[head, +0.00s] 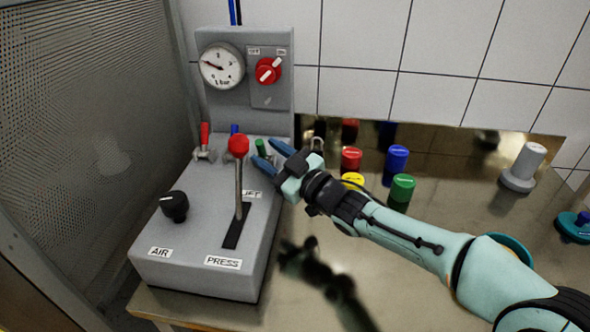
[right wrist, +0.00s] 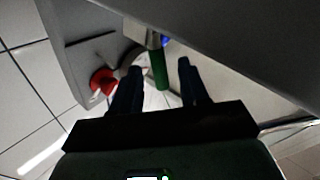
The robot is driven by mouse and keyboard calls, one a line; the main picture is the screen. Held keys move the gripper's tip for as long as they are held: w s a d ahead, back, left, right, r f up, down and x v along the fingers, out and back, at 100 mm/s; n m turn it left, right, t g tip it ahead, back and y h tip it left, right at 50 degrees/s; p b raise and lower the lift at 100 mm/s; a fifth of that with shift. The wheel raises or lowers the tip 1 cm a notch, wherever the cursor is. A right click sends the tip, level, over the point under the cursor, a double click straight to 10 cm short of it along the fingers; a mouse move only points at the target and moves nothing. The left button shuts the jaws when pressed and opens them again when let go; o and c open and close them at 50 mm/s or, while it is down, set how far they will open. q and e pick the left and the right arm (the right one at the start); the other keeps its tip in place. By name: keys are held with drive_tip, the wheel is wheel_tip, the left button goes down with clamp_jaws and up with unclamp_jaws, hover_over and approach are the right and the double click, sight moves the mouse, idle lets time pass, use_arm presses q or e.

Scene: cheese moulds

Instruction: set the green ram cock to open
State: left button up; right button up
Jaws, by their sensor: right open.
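The green ram cock's handle (head: 261,147) stands on the back of the grey press console (head: 180,240), right of the blue cock (head: 234,129) and the red cock (head: 204,133). It leans slightly in the head view. My right gripper (head: 265,154) is open at the green handle, its blue fingers pointing left. In the right wrist view, the green handle (right wrist: 159,70) shows in the gap between the open fingers (right wrist: 160,80), with no clear contact. The gripper partly hides the cock's base in the head view. My left gripper is not in view.
A lever with a red ball (head: 238,146) rises close in front of the cocks. Behind stand a gauge (head: 221,66) and a red rotary switch (head: 267,71).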

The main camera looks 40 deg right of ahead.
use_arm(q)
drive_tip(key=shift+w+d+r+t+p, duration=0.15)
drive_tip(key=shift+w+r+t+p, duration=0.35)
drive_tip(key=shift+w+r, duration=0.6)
use_arm(e)
drive_tip(key=s+f, duration=0.1)
drive_tip(key=s, duration=0.7)
drive_tip(key=shift+s+d, duration=0.3)
drive_tip(key=shift+d, duration=0.05)
